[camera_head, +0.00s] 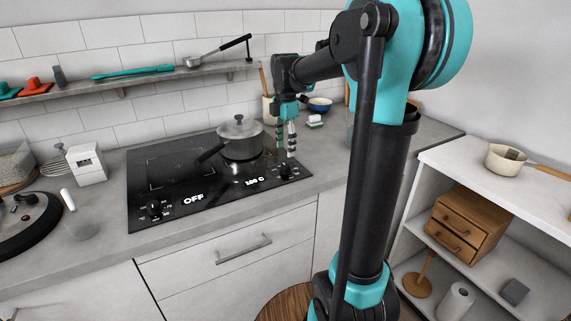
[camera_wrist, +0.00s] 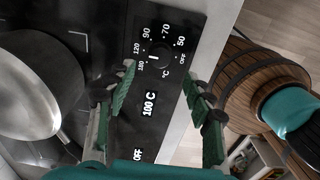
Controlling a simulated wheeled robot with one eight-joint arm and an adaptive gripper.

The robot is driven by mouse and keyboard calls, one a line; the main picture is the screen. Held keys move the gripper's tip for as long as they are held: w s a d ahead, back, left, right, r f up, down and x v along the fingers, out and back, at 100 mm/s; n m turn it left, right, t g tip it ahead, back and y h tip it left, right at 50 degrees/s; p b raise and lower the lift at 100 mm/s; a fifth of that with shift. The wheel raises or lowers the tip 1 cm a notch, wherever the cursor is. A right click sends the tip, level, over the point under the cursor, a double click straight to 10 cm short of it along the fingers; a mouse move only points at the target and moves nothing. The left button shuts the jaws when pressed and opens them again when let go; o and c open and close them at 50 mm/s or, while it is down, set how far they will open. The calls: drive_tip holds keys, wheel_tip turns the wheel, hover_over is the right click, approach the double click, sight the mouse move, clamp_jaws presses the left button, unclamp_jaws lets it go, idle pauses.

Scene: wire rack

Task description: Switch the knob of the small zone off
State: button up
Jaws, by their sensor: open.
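The black cooktop (camera_head: 180,190) has two knobs on its front strip. The right knob (camera_head: 287,170) stands beside a display (camera_head: 255,181) reading 100 C. The left knob (camera_head: 155,208) is beside a display (camera_head: 193,198) reading OFF. In the wrist view the right knob (camera_wrist: 160,53) sits inside a dial marked 50 to 180 and OFF, with its white mark away from OFF. My gripper (camera_head: 285,148) is open and empty above the right knob. In the wrist view its fingertips (camera_wrist: 160,76) are spread on either side just short of the knob, apparently not touching it.
A lidded pot (camera_head: 240,138) stands on the right cooking zone, just left of my gripper, its handle pointing left. The tiled wall and shelf (camera_head: 130,85) are behind. A wooden barrel-like stool (camera_wrist: 240,75) is below the counter. The left cooktop area is clear.

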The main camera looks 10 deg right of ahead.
sight(285, 165)
wheel_tip(285, 165, down, 7)
drive_tip(key=shift+f, duration=0.2)
idle(0.3)
drive_tip(key=c, duration=1.2)
drive_tip(key=shift+o, duration=0.2)
